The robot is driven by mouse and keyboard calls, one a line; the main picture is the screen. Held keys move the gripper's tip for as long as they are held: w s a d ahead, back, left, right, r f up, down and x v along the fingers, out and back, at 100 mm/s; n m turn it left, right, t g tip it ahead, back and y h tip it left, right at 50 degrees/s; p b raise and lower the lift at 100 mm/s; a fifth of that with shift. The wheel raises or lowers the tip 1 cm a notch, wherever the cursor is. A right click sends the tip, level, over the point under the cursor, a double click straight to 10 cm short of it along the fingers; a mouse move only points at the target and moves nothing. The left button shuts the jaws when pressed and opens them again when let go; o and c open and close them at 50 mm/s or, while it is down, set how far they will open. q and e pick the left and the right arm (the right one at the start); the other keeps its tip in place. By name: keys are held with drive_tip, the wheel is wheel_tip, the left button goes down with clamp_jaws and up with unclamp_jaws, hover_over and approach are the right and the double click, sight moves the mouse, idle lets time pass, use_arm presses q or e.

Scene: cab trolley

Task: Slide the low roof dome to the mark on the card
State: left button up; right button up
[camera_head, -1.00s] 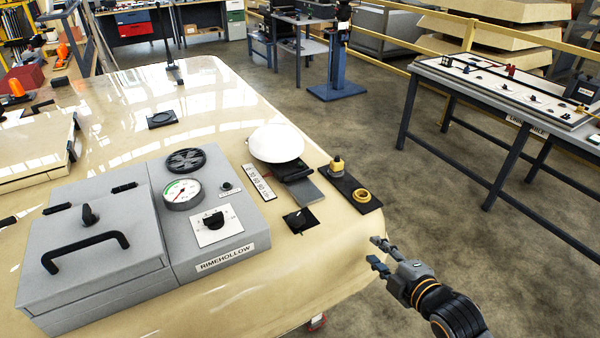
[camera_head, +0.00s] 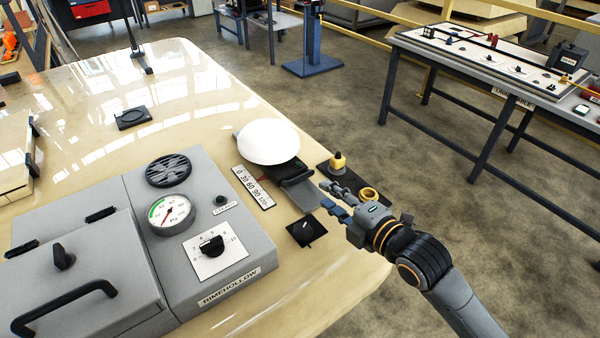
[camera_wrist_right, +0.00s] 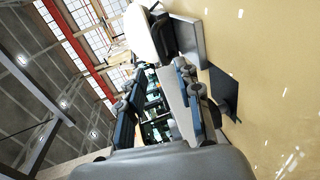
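The white roof dome (camera_head: 269,142) sits on a dark slide with a grey rail (camera_head: 302,195) on the cream roof panel. The scale card (camera_head: 254,187), marked with numbers from 0 up, lies just left of the dome; a small red pointer shows by its upper part. My right gripper (camera_head: 333,199) is open beside the near end of the rail, apart from the dome. In the right wrist view the dome (camera_wrist_right: 142,35) and its dark slide are ahead of the two parted fingers (camera_wrist_right: 158,105). My left gripper is not in view.
A black knob plate (camera_head: 306,230) is in front. A grey console (camera_head: 140,220) with gauge and dial fills the left. A table (camera_head: 490,60) stands at right.

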sight(302, 175)
drive_tip(key=p+x, duration=0.1)
drive_tip(key=x, duration=0.5)
drive_tip(key=shift+r, duration=0.1)
drive_tip(key=x, duration=0.3)
drive_tip(key=shift+w+a, duration=0.2)
drive_tip(key=shift+w, duration=0.15)
drive_tip(key=shift+w+a+f, duration=0.25)
drive_tip(key=shift+w, duration=0.1)
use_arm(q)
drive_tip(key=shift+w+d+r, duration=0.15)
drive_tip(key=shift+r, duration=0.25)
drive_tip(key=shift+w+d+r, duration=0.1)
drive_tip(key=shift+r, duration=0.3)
use_arm(e)
drive_tip(key=shift+f, duration=0.1)
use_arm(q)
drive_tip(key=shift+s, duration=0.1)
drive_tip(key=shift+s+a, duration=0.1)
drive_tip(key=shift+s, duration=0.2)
use_arm(e)
clamp_jaws()
